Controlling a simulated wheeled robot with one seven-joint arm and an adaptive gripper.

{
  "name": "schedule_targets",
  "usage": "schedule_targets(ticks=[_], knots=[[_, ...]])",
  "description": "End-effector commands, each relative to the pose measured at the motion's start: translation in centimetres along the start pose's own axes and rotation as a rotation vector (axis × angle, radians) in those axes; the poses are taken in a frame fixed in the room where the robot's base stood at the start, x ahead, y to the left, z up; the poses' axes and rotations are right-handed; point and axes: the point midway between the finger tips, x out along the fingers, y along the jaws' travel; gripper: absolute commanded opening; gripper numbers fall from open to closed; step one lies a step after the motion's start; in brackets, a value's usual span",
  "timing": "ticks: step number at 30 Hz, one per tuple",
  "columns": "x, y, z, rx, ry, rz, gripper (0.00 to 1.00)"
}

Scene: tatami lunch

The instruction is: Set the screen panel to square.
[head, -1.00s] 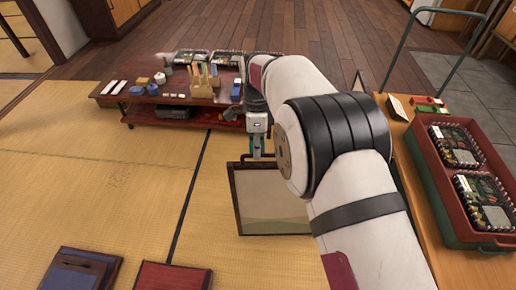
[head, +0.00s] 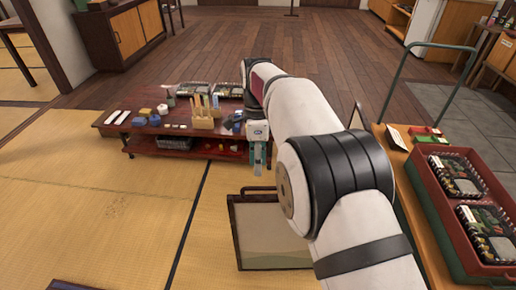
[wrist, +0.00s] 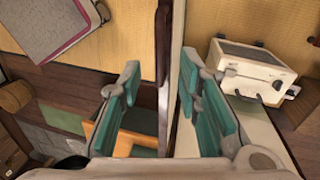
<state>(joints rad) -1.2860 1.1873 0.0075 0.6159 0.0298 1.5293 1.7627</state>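The screen panel (head: 272,232) has a dark frame around a pale beige sheet. It shows in the middle of the head view, partly hidden by my arm on its right. A bar-like part stands at its top edge. My gripper (head: 259,168) has teal fingers and points down just above that top edge in the head view, with a small gap in the picture. In the wrist view my gripper (wrist: 163,95) has its fingers wide apart. A dark upright strip, possibly the panel's frame, passes between them in the picture; I cannot tell whether they touch it.
A low red-brown table (head: 110,130) with blocks, boxes and trays stands behind the panel. A red and green crate (head: 437,220) with lunch boxes is on the right. A white box (wrist: 255,72) shows in the wrist view. Tatami (head: 100,215) is mostly clear on the left.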

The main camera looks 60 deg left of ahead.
Motion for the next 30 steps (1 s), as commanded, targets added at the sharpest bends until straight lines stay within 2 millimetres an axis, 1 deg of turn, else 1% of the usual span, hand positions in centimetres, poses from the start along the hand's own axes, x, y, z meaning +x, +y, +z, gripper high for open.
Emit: schedule_targets(ticks=[3, 12, 18, 28, 29, 30], knots=[[-2.2, -0.1, 0.0, 0.001, -0.001, -0.003, 0.31], [-4.1, -0.2, 0.0, 0.001, 0.0, 0.0, 0.31], [-4.7, 0.0, -0.1, 0.001, 0.0, 0.002, 0.31], [-4.8, 0.0, -0.1, 0.001, 0.0, 0.002, 0.31], [-4.8, 0.0, -0.1, 0.001, 0.0, 0.002, 0.24], [-4.7, 0.0, -0.1, 0.002, -0.002, 0.005, 0.15]])
